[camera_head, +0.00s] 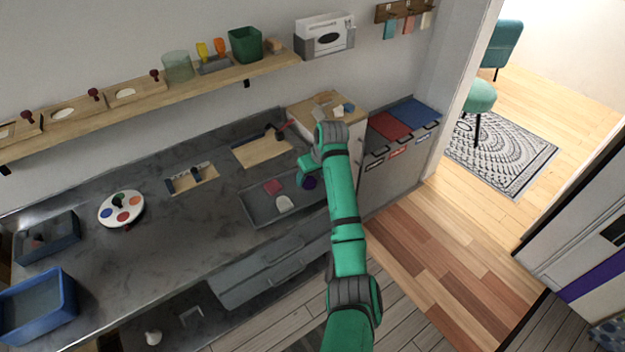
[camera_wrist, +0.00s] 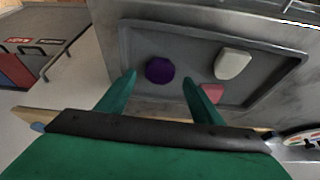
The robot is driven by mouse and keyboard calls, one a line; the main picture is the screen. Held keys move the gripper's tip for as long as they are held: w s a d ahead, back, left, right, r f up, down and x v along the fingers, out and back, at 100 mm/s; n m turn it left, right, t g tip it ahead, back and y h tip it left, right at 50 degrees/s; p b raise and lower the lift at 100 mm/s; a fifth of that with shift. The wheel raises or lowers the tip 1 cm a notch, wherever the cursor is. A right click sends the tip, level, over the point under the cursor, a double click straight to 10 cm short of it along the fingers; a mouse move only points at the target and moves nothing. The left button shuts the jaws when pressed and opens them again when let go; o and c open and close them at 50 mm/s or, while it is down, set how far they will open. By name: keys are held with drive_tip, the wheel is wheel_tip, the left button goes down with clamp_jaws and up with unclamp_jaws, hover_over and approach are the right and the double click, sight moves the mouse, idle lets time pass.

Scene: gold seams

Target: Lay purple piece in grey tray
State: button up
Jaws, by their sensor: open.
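The purple piece (camera_wrist: 159,70) is a dark, many-sided flat piece. It lies in the grey tray (camera_wrist: 270,84), near one end, in the wrist view. In the head view the purple piece (camera_head: 309,183) shows beside my arm, at the right end of the grey tray (camera_head: 256,214). A white piece (camera_wrist: 233,63) and a pink piece (camera_wrist: 212,93) lie in the same tray. My gripper (camera_wrist: 158,77) is open, its two green fingers apart over the tray's near side. The purple piece appears just beyond and between the fingertips, with nothing held. The fingertips are hidden in the head view.
A wooden board (camera_head: 262,150) lies behind the tray on the dark counter. A wooden-topped cabinet (camera_head: 352,100) holds small pieces. A round palette (camera_head: 121,208) and blue bins (camera_head: 38,306) stand at left. Red and blue lidded bins (camera_head: 388,126) are at right.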

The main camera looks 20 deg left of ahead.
drive_tip(key=v, duration=0.9)
